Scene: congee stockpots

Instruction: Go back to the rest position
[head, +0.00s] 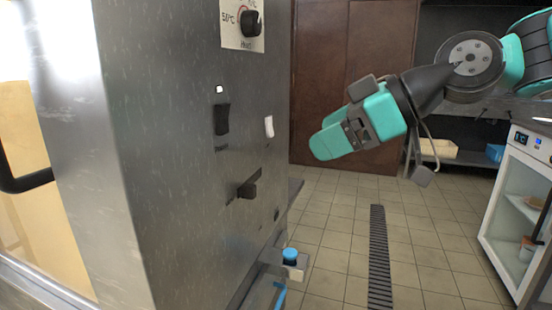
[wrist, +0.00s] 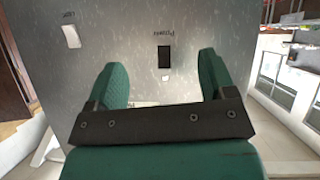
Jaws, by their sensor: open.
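My teal and black gripper (head: 326,143) hangs in the air to the right of the steel cabinet (head: 170,200) in the head view. In the wrist view my gripper (wrist: 163,78) has its two green fingers spread wide with nothing between them. Beyond the fingers is the steel panel (wrist: 130,50) with a black switch (wrist: 163,57) and a small lit indicator (wrist: 165,77). A white switch (wrist: 71,36) is at the upper left there. The lettering looks upside down.
The panel carries a temperature dial (head: 251,22) and a dark lever (head: 247,189). A blue-capped item (head: 290,255) stands at its lower edge. A glass-front fridge (head: 515,215) is at right. Tiled floor (head: 335,230) with a drain grate (head: 379,255) lies clear between.

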